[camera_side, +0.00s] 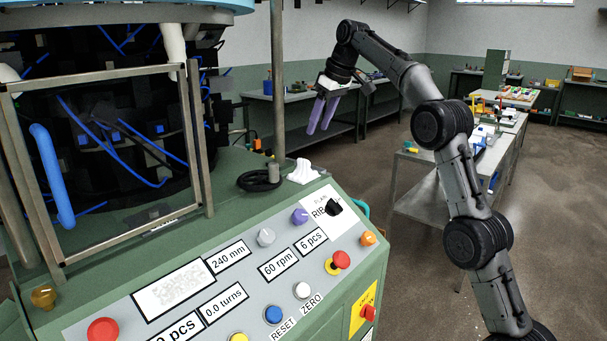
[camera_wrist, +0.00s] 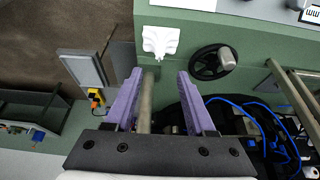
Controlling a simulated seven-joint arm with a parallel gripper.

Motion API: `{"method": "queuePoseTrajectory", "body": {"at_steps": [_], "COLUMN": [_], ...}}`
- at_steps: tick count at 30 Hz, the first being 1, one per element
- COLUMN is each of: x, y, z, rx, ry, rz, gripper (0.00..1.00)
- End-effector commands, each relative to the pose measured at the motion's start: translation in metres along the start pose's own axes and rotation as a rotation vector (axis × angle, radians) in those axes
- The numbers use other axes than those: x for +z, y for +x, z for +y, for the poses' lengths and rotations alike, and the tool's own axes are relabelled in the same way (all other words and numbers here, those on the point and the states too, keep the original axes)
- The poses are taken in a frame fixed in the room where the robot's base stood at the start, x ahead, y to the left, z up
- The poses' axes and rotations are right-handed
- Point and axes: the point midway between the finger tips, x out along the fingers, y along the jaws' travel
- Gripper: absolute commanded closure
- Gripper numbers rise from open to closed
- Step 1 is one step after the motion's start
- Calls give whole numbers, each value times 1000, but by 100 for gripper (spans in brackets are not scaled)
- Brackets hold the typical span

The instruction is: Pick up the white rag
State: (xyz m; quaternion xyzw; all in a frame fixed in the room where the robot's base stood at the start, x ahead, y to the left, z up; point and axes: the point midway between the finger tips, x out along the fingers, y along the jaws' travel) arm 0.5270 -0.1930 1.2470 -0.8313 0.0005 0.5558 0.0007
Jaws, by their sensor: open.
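The white rag (camera_side: 303,173) lies crumpled on the green top of the machine, near its back right edge in the side view. It also shows in the wrist view (camera_wrist: 160,41), above and between the fingertips. My gripper (camera_side: 318,131) hangs above and behind the rag in the side view, with its purple fingers pointing down. In the wrist view the two purple fingers (camera_wrist: 160,74) are apart with no rag between them. The gripper is open and does not touch the rag.
A vertical metal post (camera_side: 277,80) stands close to my gripper. The knitting machine's caged cylinder (camera_side: 110,130) fills the left. The control panel (camera_side: 230,262) slopes down in front. A grey table (camera_side: 415,175) stands at the right.

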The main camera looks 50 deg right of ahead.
Motion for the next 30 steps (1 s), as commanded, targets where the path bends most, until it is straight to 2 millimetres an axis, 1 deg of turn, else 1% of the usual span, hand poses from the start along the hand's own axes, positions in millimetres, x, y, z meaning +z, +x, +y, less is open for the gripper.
{"method": "queuePoseTrajectory", "body": {"at_steps": [5, 9, 12, 20, 27, 30], "x": [1, 1, 0, 0, -3, -3], "y": [26, 53, 67, 85, 118, 127], "z": [-2, -2, -1, -1, 0, 0], "rx": [-2, -2, -1, 0, -1, 0], "ry": [-2, -2, -2, -2, -2, -2], "rz": [-4, -4, -2, 0, -2, 0], "gripper": [45, 45, 45, 45, 45, 45]}}
